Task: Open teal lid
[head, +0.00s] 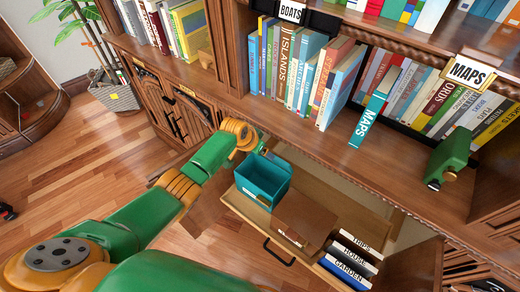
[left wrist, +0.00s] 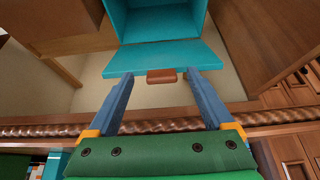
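The teal box (head: 262,180) sits at the left end of the pulled-out drawer, and its inside is visible. Its teal lid (left wrist: 165,58) stands swung open at the box's edge in the left wrist view, with a small brown handle (left wrist: 161,76) on its free edge. My left gripper (left wrist: 161,74) is open, its blue-grey fingers on either side of the handle with gaps on both sides. In the head view the left gripper (head: 262,147) is at the lid side of the box, mostly hidden by its own wrist. My right gripper is not in view.
The drawer (head: 258,214) also holds a brown closed box (head: 303,216) and several labelled books (head: 350,258). Above it, the shelf carries book rows, a leaning teal MAPS book (head: 367,120) and a green object (head: 448,160). A potted plant (head: 115,92) stands far left.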

